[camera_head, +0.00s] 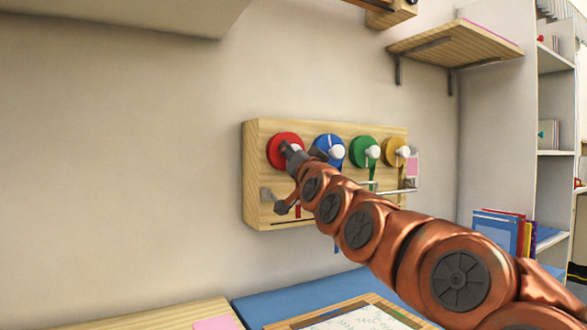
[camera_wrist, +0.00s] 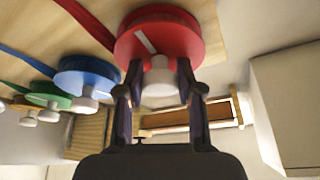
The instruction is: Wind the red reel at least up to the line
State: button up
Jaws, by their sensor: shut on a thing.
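The red reel (camera_head: 281,142) is the leftmost of the coloured reels on an upright wooden board (camera_head: 252,190). It fills the upper middle of the wrist view (camera_wrist: 185,38), with a pale stripe across its face. My gripper (camera_wrist: 158,76) is shut on the reel's white knob (camera_wrist: 160,83), with one finger on each side. In the head view my gripper (camera_head: 291,154) covers part of the red reel. A red ribbon (camera_wrist: 86,22) runs from the reel to the upper left. A short piece of it (camera_head: 298,211) shows below my gripper. A dark line (camera_head: 290,223) crosses the board low down.
Blue (camera_head: 325,143), green (camera_head: 362,150) and yellow (camera_head: 391,150) reels with white knobs sit to the right. A rail (camera_head: 400,191) crosses below them. A wooden shelf (camera_head: 450,45) is above right. A desk with a blue mat (camera_head: 255,308) is below.

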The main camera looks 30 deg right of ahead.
jog(key=shift+n+b, duration=0.4)
jog(key=shift+n, duration=0.2)
jog(key=o, duration=1.2)
jog(key=shift+s, duration=0.1)
jog(key=shift+v, duration=3.7)
